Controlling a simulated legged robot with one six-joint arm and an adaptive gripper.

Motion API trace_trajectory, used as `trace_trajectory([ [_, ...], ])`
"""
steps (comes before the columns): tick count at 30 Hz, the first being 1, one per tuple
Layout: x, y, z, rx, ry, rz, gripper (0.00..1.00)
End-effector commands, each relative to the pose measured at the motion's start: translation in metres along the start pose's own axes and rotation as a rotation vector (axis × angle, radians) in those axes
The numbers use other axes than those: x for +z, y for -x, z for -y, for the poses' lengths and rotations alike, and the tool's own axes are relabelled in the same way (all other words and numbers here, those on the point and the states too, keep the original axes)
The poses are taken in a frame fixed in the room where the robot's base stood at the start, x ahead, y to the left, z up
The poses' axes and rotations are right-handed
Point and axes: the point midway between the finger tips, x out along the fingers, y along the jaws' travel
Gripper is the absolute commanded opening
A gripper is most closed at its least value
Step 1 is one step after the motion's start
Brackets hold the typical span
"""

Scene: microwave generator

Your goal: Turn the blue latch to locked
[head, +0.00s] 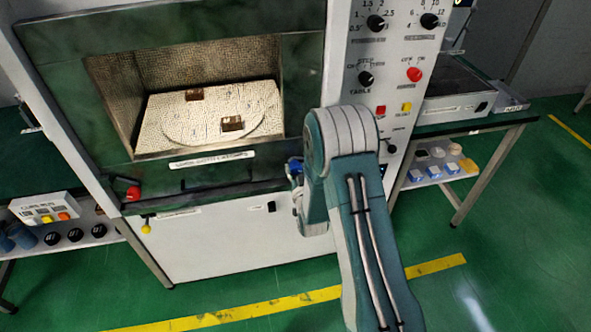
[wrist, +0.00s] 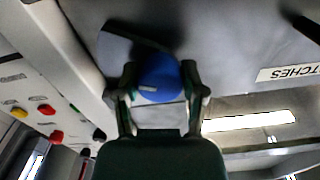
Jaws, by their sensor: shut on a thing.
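The blue latch (wrist: 158,78) shows in the wrist view as a rounded blue knob. My gripper (wrist: 157,92) has one finger on each side of it and is shut on it. In the head view a small blue part of the latch (head: 295,165) shows at the lower right of the microwave generator's door frame (head: 303,80). My arm hides most of the gripper (head: 297,178) there. The latch's exact angle and any lock marking cannot be made out.
The generator's control panel (head: 390,75) with knobs and buttons rises right of my arm. A red knob (head: 133,193) and a yellow knob (head: 146,229) are at the front's lower left. A side table (head: 480,122) stands right. The green floor in front is clear.

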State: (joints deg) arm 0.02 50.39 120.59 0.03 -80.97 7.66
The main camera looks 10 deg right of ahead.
Motion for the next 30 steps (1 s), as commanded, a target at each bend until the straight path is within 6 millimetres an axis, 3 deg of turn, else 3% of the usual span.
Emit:
trace_trajectory([
  [18, -0.0003, -0.0009, 0.0004, -0.002, 0.577, -0.001, 0.06],
  [30, -0.0003, -0.0010, 0.0009, -0.004, 0.847, -0.001, 0.06],
])
